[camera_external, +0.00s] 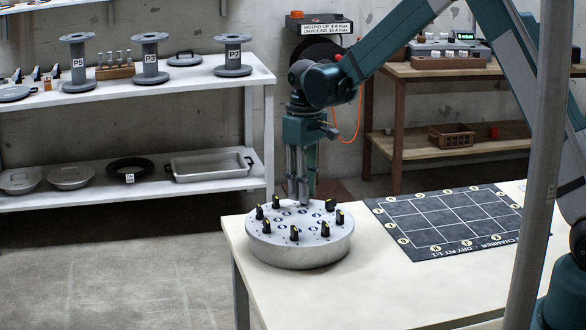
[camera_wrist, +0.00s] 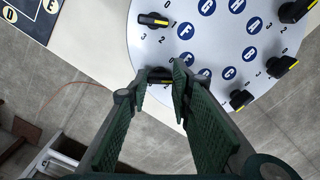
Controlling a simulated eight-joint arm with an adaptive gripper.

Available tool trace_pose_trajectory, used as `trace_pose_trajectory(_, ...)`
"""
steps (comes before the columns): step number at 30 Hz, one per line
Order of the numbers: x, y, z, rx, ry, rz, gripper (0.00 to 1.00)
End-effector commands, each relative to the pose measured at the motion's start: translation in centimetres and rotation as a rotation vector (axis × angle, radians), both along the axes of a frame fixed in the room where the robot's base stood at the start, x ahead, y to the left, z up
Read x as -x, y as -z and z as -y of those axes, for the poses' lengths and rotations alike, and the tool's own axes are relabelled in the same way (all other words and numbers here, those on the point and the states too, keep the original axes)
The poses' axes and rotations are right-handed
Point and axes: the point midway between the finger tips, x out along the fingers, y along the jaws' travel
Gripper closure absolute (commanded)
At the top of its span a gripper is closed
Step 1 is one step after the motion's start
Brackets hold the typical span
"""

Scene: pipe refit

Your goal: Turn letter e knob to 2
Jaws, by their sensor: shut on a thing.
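The round grey dial plate (camera_external: 300,252) stands on the near table with black, yellow-marked knobs around its rim. Blue letter discs form an inner ring; an F disc (camera_wrist: 184,30) is readable in the wrist view. My gripper (camera_external: 303,203) points down at the back of the plate. In the wrist view my gripper (camera_wrist: 161,84) is shut on a black knob (camera_wrist: 158,74), its fingers on either side. The letter disc nearest this knob (camera_wrist: 187,58) is partly covered by a finger, so I cannot read it surely. The held knob's pointer setting is also unclear.
Neighbouring knobs stand close by, one (camera_wrist: 153,20) beside F and another (camera_wrist: 240,99) on the other side. A dark gridded mat (camera_external: 445,222) lies right of the plate. The table front (camera_external: 400,290) is clear. White shelves (camera_external: 110,110) with spools stand left.

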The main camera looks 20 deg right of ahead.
Motion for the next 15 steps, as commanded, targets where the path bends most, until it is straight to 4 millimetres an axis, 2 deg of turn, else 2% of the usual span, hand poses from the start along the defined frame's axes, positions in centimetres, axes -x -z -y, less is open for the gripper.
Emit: trace_pose_trajectory(15, 0.04, 0.13, 0.06, 0.001, 0.488, -0.001, 0.90)
